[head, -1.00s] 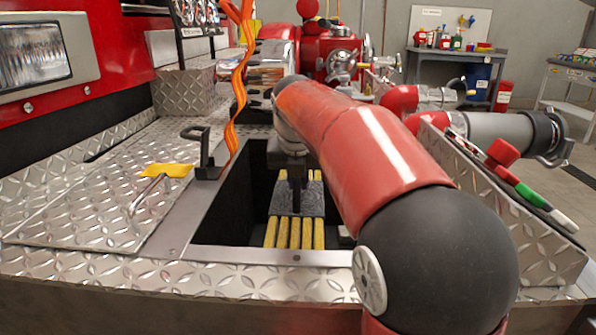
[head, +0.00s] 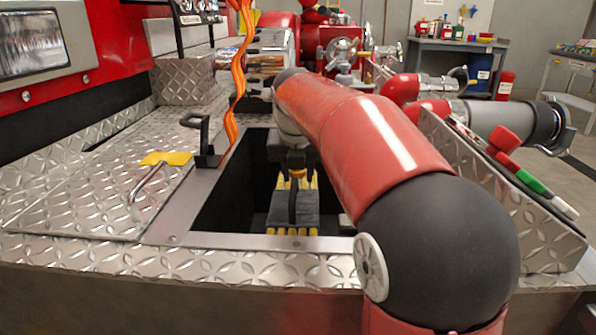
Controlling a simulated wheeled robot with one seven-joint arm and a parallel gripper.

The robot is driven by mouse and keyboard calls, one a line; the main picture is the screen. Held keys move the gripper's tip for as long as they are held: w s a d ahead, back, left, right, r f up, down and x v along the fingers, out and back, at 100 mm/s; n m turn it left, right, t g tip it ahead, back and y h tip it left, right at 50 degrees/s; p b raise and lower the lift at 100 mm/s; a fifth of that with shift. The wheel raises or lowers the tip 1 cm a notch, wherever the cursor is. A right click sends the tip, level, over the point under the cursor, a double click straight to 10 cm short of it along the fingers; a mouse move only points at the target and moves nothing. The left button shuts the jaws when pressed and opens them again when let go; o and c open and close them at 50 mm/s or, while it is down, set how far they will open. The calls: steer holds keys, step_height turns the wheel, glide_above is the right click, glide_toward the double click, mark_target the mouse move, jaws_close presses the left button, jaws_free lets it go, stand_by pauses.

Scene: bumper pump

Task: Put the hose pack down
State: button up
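The hose pack (head: 306,205) is a bundle of yellow hoses with a grey cover and a dark handle strap on top. My gripper (head: 297,180) is over the far part of the pack. Its dark fingers look spread apart, with yellow hose showing between them and the handle standing free in front. Whether the pack rests on the well floor is hard to see in the dark.
A hinged tread-plate lid with a yellow-tabbed handle (head: 166,158) lies left of the well. A black latch (head: 205,145) stands at the well's left edge, beside an orange coiled line (head: 238,85). Red valves and pipe fittings (head: 343,50) stand behind. A sloped plate (head: 500,195) is on the right.

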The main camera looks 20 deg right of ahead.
steer(key=p+v, duration=0.3)
steer(key=v, duration=1)
steer(key=shift+w+r, duration=0.15)
steer(key=shift+r, duration=0.05)
